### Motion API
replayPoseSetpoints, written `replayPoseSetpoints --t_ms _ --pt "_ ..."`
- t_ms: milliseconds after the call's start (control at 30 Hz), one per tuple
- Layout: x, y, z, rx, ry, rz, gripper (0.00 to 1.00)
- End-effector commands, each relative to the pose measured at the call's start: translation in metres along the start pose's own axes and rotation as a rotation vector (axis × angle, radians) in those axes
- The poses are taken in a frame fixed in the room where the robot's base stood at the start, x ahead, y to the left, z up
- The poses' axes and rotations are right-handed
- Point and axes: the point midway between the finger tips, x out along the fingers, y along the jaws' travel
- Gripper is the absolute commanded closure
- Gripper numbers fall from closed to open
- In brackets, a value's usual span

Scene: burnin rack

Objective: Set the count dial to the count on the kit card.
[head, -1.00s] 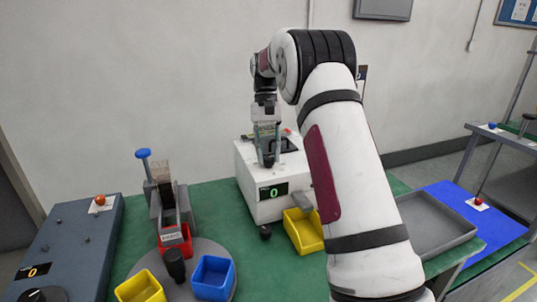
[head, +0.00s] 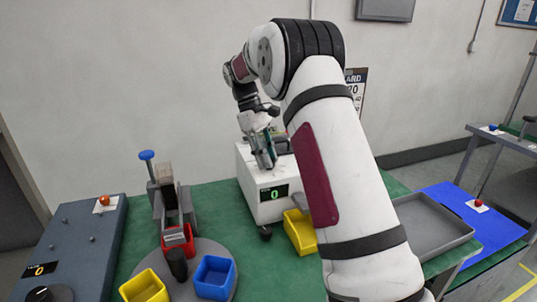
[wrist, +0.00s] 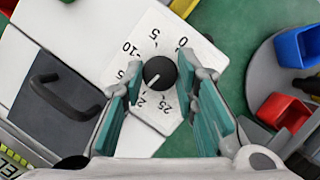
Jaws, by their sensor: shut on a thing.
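The count dial (wrist: 160,72) is a black round knob on a white plate printed with numbers from 0 to 25. Its white mark points down-left in the wrist view, roughly towards the 20. My gripper (wrist: 166,77) is shut on the knob, one teal-padded finger on each side. In the head view my gripper (head: 268,160) is tilted over the white machine (head: 252,172), and the dial cannot be made out. The kit card (head: 358,77) is on the wall, partly hidden by my arm; "ARD" and a 20 show.
The machine's green display (head: 274,193) reads 0. A yellow bin (head: 301,232) stands beside it. A turntable with red, blue (head: 213,277) and yellow bins is front left. A grey console (head: 80,245) stands at left and a grey tray (head: 430,226) at right.

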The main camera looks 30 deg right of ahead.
Motion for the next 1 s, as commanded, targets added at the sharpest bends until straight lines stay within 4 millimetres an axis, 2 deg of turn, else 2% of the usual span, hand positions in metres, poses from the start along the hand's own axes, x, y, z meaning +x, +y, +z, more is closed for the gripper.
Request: replayPoseSetpoints --t_ms 300,833,867,933,1000 --pt "0.0004 -0.0010 -0.0002 -0.110 0.001 0.044 1.00" --pt "0.0008 -0.0010 -0.0005 -0.130 0.000 0.053 1.00" --pt "0.0008 -0.0011 -0.0005 -0.130 0.000 0.053 0.68" --pt "0.0007 -0.0011 -0.0005 -0.129 0.000 0.053 0.53" --pt "0.0006 -0.0011 -0.0004 -0.129 0.000 0.053 0.53"
